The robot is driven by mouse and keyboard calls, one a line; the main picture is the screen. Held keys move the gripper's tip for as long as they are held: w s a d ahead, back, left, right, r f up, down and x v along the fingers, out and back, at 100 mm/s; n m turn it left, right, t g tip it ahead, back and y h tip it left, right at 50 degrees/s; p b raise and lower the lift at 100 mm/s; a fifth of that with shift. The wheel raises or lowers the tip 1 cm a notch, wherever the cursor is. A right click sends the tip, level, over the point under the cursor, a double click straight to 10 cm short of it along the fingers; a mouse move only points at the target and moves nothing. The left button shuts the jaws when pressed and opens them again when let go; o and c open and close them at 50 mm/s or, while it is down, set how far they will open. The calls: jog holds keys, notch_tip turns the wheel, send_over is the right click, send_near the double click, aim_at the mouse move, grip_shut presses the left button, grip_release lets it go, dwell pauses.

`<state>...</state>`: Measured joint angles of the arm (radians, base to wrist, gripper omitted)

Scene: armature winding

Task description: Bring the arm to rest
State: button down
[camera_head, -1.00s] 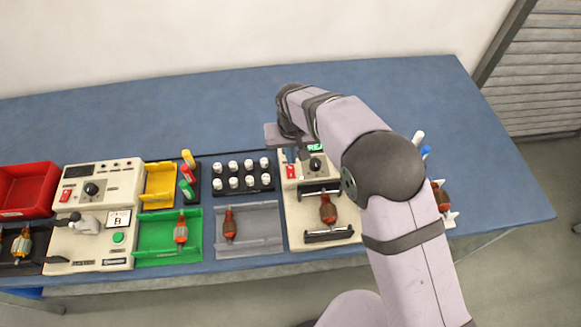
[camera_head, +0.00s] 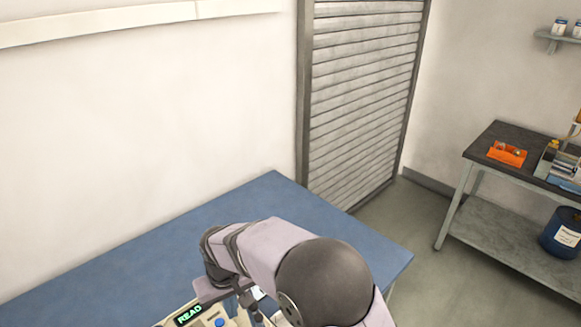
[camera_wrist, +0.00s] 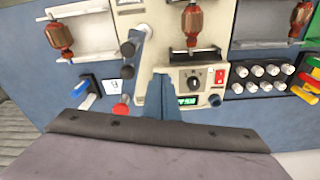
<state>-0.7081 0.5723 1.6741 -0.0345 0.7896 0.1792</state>
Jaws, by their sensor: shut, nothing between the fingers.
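My gripper (camera_wrist: 162,82) shows in the wrist view as dark blue-grey fingers, shut and empty, above the cream machine (camera_wrist: 207,60). The machine has a knob, a red switch and a green-lit display; an orange-brown armature (camera_wrist: 192,22) sits in its holder. In the head view my arm reaches in from the bottom over the blue bench (camera_head: 120,262). The machine's display (camera_head: 188,314) shows beside my wrist at the bottom edge.
In the wrist view, several white-capped pieces (camera_wrist: 266,78) stand right of the machine, and a second armature (camera_wrist: 58,36) lies in a holder at left. In the head view, the bench behind my arm is bare. A shutter (camera_head: 362,95) and side table (camera_head: 505,215) stand beyond.

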jog(key=s+d+r+m+p, duration=0.1)
jog(key=d+r+m, duration=0.15)
jog(key=d, duration=0.65)
jog(key=s+d+r+m+p, duration=0.1)
jog(key=d+r, duration=0.2)
jog(key=d, duration=0.5)
jog(key=s+d+m+g+p, duration=0.1)
jog(key=s+d+m, duration=0.2)
jog(key=s+d, duration=0.9)
jog(key=shift+s+d+r+h, duration=0.3)
jog(key=shift+s+d+r, duration=0.05)
jog(key=shift+d, duration=0.45)
